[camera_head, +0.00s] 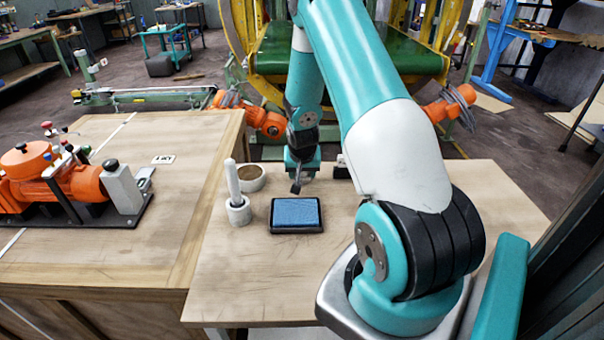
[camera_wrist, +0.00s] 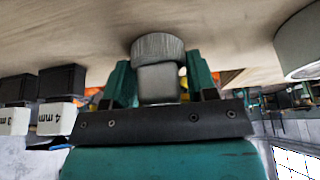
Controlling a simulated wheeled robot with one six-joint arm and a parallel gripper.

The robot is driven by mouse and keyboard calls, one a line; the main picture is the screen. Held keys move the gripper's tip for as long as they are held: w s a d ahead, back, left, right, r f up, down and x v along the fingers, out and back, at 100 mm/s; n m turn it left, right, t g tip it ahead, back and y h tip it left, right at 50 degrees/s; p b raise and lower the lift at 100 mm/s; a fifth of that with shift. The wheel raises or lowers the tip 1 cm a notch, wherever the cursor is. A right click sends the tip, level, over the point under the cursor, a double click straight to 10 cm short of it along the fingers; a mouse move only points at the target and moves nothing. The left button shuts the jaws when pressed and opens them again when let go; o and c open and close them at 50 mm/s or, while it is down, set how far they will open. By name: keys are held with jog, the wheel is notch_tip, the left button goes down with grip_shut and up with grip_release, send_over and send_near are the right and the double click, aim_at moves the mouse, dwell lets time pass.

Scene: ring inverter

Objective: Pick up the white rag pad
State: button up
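The wrist view is upside down, with the tabletop at its top. The pale grey-white rag pad (camera_wrist: 157,47), a ribbed disc with a narrower stem (camera_wrist: 158,84), appears to stand on the table with its stem towards me. My gripper (camera_wrist: 161,82) has its teal fingers on either side of the stem. A thin gap shows between the stem and the right-hand finger; contact on the left side is unclear. In the head view my gripper (camera_head: 300,184) is low over the table behind the blue pad, and the rag pad is mostly hidden there.
A blue pad in a black tray (camera_head: 295,213), a white pestle-like tool in a holder (camera_head: 238,207) and a white bowl (camera_head: 262,183) stand nearby. Black-and-white blocks marked in mm (camera_wrist: 60,82) are close on the other side. An orange machine (camera_head: 75,188) occupies the left table.

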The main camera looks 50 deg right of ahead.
jog(key=shift+r, duration=0.15)
notch_tip(320, 180, up, 20)
jog(key=shift+f+b, duration=0.1)
jog(key=shift+b, duration=0.2)
dwell(0.4)
